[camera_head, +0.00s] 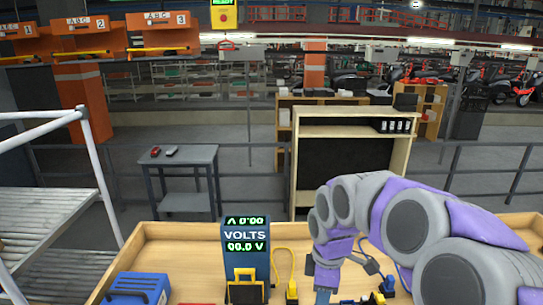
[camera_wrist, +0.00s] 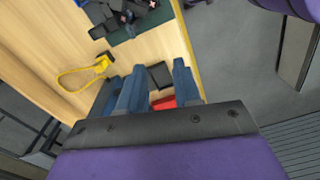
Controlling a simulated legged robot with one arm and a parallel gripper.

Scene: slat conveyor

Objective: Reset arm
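My arm reaches in from the right in the head view, bent over a wooden workbench (camera_head: 190,238). My gripper (camera_head: 323,295) points down at the bottom edge of that view, where its tips are cut off. In the wrist view my gripper (camera_wrist: 160,68) shows two blue fingers standing apart. I see no object held between them. Beyond the gap lie a small black object (camera_wrist: 160,75) and a red object (camera_wrist: 163,102), partly hidden by the fingers and wrist.
A blue volt meter (camera_head: 246,233) stands left of my gripper, beside a yellow cable (camera_head: 284,264). A blue box (camera_head: 138,289) sits at the bench's left. Dark parts (camera_wrist: 125,18) lie on a green mat. A shelf (camera_head: 350,125) and grey table (camera_head: 178,158) stand behind.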

